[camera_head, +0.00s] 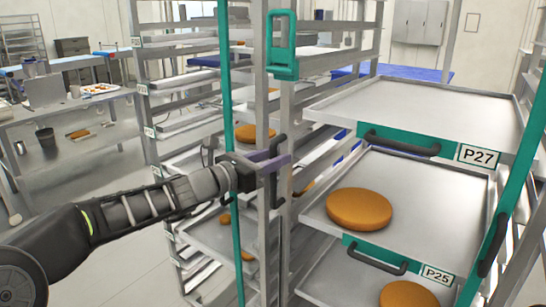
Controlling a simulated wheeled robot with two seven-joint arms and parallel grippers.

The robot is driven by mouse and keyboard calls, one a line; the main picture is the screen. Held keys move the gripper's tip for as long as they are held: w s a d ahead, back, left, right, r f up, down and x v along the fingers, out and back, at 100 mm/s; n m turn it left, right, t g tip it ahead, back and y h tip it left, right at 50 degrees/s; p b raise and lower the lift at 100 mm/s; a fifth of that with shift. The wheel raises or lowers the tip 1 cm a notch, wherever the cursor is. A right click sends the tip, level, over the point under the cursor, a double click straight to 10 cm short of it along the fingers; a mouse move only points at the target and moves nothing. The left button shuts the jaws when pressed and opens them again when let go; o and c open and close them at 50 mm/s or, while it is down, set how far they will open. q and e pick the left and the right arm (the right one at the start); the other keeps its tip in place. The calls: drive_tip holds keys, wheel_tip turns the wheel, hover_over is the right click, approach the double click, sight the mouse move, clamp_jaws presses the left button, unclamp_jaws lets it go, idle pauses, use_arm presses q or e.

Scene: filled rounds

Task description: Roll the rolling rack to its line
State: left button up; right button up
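The rolling rack (285,110) stands close in front of me, a tall metal frame with teal parts and several shelves. A dark upright handle (273,190) is on its near post. My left gripper (270,164) is at this handle, with a purplish finger crossing it. The other finger is hidden, so I cannot tell whether the gripper is shut on it. My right gripper is not in view. The rack's line and wheels do not show.
Trays labelled P27 (420,110) and P25 (425,195) have black handles; a round orange-brown item (359,208) lies on the lower one. More shelving (165,90) stands behind.

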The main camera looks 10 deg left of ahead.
use_arm(q)
clamp_jaws()
idle(0.4)
idle(1.0)
